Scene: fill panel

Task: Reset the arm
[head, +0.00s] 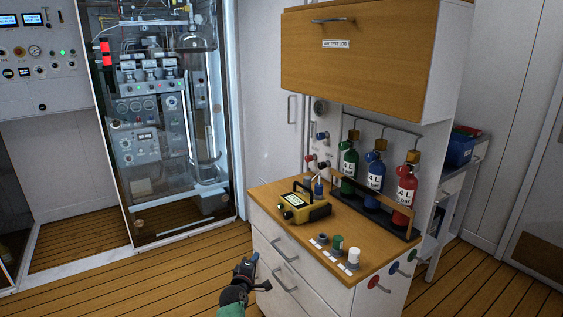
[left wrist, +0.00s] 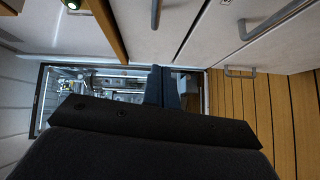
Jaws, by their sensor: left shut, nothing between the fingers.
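My left gripper (head: 247,267) is in front of the white drawer cabinet (head: 315,290), low in the head view, near the drawer handles. It is shut and holds nothing. In the left wrist view its dark blue fingers (left wrist: 162,88) are together, pointing toward the glass-fronted machine cabinet. A green part of my left arm shows at the bottom of the head view. My right gripper is not in either view.
A yellow device (head: 304,208) stands on the wooden counter (head: 268,194), with small capped items along its front. Green, blue and red bottles (head: 405,185) stand in a rack behind. A wooden overhead cupboard (head: 365,60) hangs above. Plank floor (head: 190,275) is clear to the left.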

